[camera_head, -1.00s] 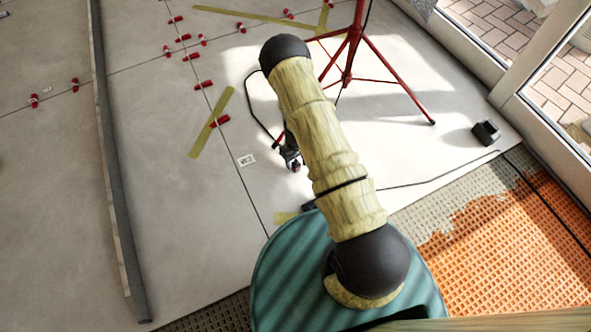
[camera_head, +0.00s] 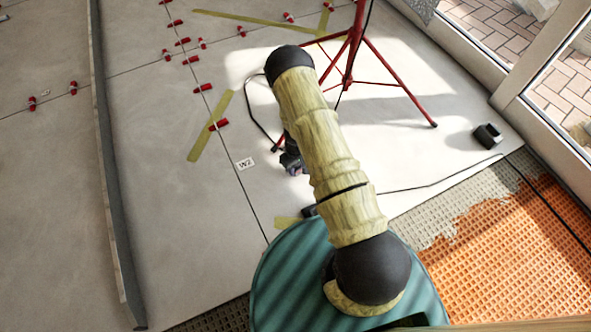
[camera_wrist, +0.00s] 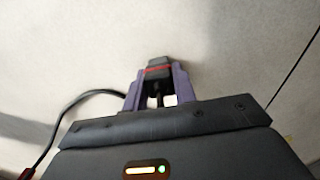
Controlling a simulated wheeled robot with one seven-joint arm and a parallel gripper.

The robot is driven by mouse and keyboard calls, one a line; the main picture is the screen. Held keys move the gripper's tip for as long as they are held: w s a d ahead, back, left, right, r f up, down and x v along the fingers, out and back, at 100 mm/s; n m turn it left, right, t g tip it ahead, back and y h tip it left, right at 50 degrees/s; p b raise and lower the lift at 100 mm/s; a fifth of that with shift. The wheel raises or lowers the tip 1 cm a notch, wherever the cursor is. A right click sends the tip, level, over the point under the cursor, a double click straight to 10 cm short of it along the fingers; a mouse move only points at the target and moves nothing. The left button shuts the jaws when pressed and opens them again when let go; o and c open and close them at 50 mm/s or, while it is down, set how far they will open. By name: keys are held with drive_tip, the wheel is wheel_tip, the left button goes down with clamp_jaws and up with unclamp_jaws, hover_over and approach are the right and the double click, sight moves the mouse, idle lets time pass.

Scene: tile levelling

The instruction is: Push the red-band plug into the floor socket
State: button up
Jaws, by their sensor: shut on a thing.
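The red-band plug (camera_wrist: 158,70) is a dark plug with a red stripe, held between the purple fingers of my gripper (camera_wrist: 157,82) in the wrist view. Its front end points away from me over pale tile. In the head view my gripper (camera_head: 293,165) hangs low over the tiles, left of my arm, and the plug cannot be made out there. A small black box (camera_head: 488,135), which looks like the floor socket, sits on the tile at the right near the door frame. It does not show in the wrist view.
A red tripod (camera_head: 350,50) stands behind my arm. A black cord (camera_head: 252,105) loops on the floor beside my gripper. Red levelling clips (camera_head: 219,125) and yellow tape (camera_head: 208,135) lie left. A long grey bar (camera_head: 105,150) is further left. Orange matting (camera_head: 510,250) lies front right.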

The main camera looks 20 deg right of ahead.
drive_tip(key=shift+r+p, duration=2.5)
drive_tip(key=shift+r, duration=0.55)
wheel_tip(320, 180, up, 38)
drive_tip(key=m+p, duration=0.4)
drive_tip(key=p, duration=1.1)
drive_tip(key=shift+w+r, duration=0.15)
drive_tip(key=shift+w, duration=0.1)
